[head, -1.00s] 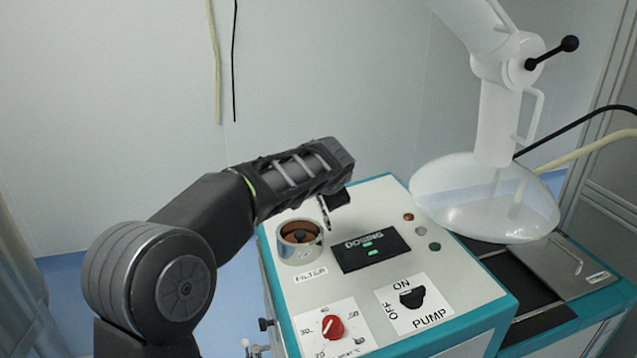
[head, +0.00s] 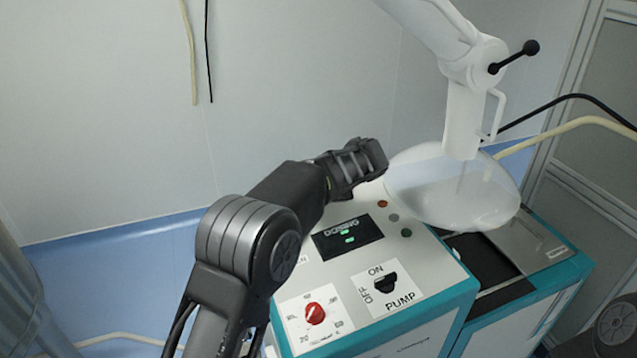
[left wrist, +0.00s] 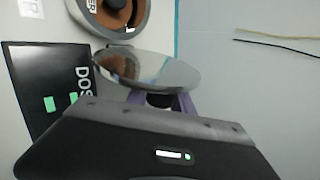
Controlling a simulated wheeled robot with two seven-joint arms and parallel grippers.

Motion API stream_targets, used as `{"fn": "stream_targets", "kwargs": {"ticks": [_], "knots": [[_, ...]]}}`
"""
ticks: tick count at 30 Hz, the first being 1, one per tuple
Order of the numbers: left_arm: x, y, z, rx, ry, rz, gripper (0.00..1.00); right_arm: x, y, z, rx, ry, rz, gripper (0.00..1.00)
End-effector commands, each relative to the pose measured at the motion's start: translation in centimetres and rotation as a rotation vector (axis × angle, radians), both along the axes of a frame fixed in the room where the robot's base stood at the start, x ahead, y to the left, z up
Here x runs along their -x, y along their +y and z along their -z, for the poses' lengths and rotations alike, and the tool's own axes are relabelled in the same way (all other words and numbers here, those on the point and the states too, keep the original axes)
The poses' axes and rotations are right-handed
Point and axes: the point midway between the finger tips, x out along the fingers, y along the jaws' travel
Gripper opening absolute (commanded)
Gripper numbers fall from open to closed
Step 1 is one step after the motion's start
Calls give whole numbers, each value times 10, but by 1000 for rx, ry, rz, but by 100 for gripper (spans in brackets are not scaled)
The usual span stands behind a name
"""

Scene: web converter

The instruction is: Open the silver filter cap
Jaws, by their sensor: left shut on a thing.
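My left gripper (left wrist: 162,100) is shut on the silver filter cap (left wrist: 150,68), a shiny round disc, which shows in the left wrist view. The cap is off the filter and held apart from it, with its face tilted. The round metal filter housing (left wrist: 142,22) stands open at the top of that view, with a brown inside and a dark centre knob. In the head view my left arm hides the housing, the cap and the fingertips. My right gripper is in neither view.
The panel carries the dosing display (head: 348,239), a red dial (head: 315,313) and the black pump switch (head: 386,284). A clear dome (head: 455,190) on a white arm (head: 465,115) hangs close to the right of my left gripper. The wall (head: 110,120) is behind.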

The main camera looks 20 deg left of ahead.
Motion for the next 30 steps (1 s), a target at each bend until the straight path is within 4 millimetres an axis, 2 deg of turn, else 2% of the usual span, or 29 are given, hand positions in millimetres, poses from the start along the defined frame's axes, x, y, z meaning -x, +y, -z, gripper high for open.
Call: {"fn": "stream_targets", "kwargs": {"ticks": [5,6,13,23,30], "knots": [[0,0,1,1,0,2,0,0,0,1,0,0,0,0],[0,0,1,1,0,2,30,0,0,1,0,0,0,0],[0,0,1,2,0,1,48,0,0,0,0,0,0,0],[1,-1,-1,2,-1,1,50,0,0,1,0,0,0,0],[14,-16,-19,4,-3,2,50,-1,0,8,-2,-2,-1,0]]}}
